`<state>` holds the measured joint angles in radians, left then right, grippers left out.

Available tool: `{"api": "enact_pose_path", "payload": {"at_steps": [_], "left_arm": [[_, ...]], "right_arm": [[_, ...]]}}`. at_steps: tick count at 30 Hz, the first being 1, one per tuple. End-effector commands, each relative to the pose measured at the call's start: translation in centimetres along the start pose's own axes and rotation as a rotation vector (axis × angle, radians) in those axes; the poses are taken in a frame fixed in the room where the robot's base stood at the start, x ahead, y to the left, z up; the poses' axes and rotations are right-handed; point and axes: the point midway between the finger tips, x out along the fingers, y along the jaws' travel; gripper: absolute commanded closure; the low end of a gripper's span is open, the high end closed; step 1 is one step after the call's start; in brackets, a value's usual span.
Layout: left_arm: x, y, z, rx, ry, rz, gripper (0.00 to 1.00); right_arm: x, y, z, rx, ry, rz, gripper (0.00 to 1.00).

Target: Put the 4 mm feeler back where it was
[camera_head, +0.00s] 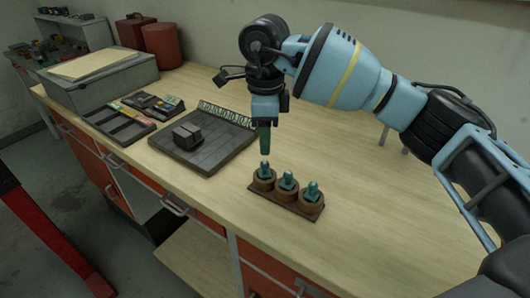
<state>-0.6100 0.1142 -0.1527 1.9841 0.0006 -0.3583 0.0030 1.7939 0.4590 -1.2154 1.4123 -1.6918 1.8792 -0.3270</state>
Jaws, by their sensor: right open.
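A small dark rack (286,204) with three round brown holders sits near the front edge of the wooden workbench. Each holder has an upright piece with a teal top: left (264,169), middle (288,178) and right (313,189). I cannot tell by size which is the 4 mm feeler. My right gripper (265,152) points down just above the left piece, with a small gap between them. It is open, though its fingers overlap in this view. I see no feeler held in it. My left gripper is not in view.
A dark grey plate (205,152) with a small block (187,136) and a green comb-like strip (227,113) lies left of the rack. Trays (118,124), a grey box (100,80) and red canisters (162,46) stand farther left. The bench right of the rack is clear.

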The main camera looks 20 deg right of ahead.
Motion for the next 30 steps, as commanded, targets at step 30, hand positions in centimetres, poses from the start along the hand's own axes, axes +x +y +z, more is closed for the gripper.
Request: {"api": "enact_pose_path", "payload": {"at_steps": [30], "left_arm": [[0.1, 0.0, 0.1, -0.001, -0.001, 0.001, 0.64]], "right_arm": [[-4.3, 0.0, 0.0, -0.001, 0.0, 0.001, 0.59]]}}
